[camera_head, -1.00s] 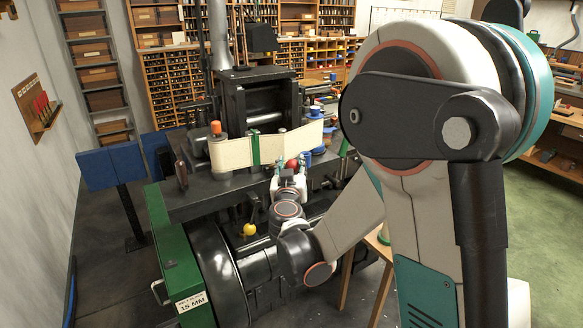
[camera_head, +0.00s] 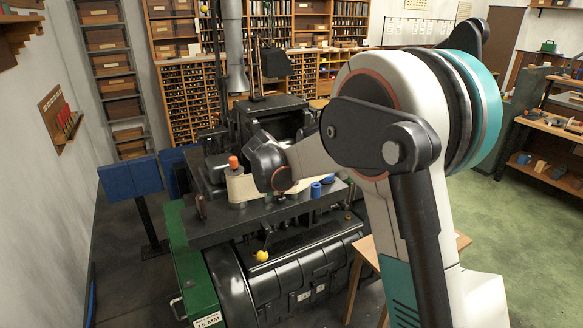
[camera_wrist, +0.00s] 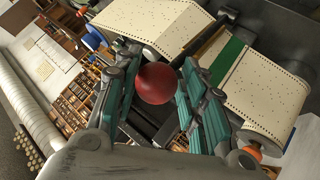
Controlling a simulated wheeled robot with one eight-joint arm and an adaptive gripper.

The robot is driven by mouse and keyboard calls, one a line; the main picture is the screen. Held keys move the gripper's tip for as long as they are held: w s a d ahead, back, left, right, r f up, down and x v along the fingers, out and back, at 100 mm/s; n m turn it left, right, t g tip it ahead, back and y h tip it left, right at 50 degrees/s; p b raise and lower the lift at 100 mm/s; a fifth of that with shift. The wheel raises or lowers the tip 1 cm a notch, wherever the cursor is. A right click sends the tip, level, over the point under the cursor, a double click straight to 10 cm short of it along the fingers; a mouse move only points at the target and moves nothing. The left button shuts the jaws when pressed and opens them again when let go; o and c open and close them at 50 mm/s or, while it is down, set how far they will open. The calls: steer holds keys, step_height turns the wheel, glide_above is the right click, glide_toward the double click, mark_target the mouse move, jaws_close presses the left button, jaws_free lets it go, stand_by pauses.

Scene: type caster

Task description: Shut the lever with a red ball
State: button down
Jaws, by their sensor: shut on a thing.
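The red ball (camera_wrist: 157,83) of the lever shows in the wrist view between the two fingers of my gripper (camera_wrist: 157,62). The fingers stand on both sides of it and are shut on it. The lever's arm behind the ball is not clearly seen. In the head view my own arm hides the ball and the fingers, over the top of the black machine (camera_head: 268,108).
A punched paper strip (camera_wrist: 172,22) with a green band (camera_wrist: 227,60) lies close by the fingers. An orange knob (camera_head: 233,162) stands left of my wrist. A yellow ball (camera_head: 262,255) sits on the machine's front. Blue panels (camera_head: 131,176) stand left.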

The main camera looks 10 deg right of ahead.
steer(key=shift+w+a+r+n+g+h+p, duration=0.15)
steer(key=shift+w+g+p, duration=0.25)
steer(key=shift+w, duration=0.4)
steer(key=shift+w+a+r+n+g+h+p, duration=0.15)
steer(key=shift+w+n+g+p, duration=0.1)
steer(key=shift+w+g, duration=0.4)
steer(key=shift+w+r+n+g+p, duration=0.15)
steer(key=shift+w+g+p, duration=0.2)
steer(key=shift+w, duration=0.55)
steer(key=c, duration=1.1)
jaws_free()
steer(key=shift+w+f, duration=0.1)
steer(key=v, duration=1.2)
